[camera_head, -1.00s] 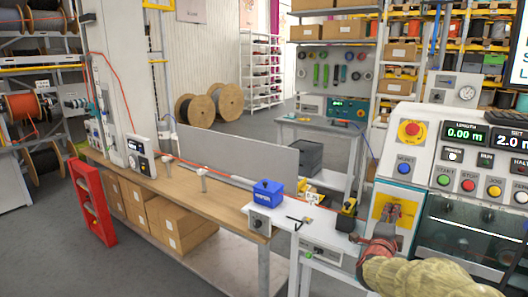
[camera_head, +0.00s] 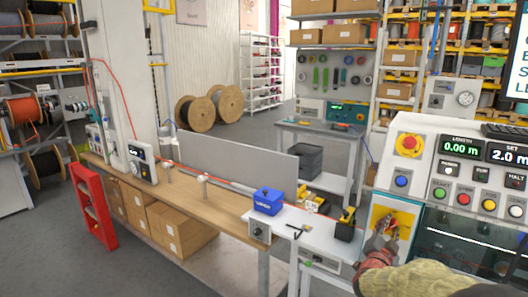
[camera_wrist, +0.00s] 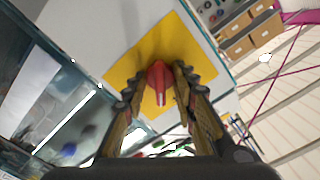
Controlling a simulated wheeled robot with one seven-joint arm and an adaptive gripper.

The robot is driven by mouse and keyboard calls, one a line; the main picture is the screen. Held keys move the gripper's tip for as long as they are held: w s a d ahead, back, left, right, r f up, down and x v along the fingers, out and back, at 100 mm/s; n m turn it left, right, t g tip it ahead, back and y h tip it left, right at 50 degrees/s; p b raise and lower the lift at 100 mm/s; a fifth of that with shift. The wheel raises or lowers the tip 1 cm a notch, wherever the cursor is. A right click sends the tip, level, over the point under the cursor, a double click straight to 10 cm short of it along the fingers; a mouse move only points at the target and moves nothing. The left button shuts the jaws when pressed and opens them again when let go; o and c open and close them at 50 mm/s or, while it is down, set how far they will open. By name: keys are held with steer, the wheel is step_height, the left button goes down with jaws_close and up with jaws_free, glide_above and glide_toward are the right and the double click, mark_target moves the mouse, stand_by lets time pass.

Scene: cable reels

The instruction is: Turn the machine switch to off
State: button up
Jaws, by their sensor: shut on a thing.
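The machine switch is a red handle (camera_wrist: 157,78) on a yellow plate (camera_wrist: 184,63), seen in the wrist view. In the head view the yellow plate (camera_head: 405,218) is on the front of the machine at the right, below a blue button. My gripper (camera_head: 388,240) is at the plate and partly covers the red handle. In the wrist view my gripper (camera_wrist: 157,88) has one finger on each side of the handle, shut on it. The handle's upper end shows between the fingertips. Any markings by the switch are too small or hidden to read.
Above the switch is a red emergency stop button (camera_head: 409,145) on yellow. The control panel (camera_head: 462,170) carries several coloured buttons and a length display of 0.00 m. A workbench (camera_head: 222,208) with a blue box (camera_head: 268,201) stands to the left. A glazed machine front (camera_head: 465,245) lies to the right.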

steer(key=n+p, duration=0.3)
steer(key=n, duration=0.3)
steer(key=shift+n+p, duration=0.35)
steer(key=shift+n, duration=0.05)
steer(key=o, duration=0.8)
steer(key=shift+o, duration=0.2)
steer(key=v, duration=0.8)
stand_by(0.4)
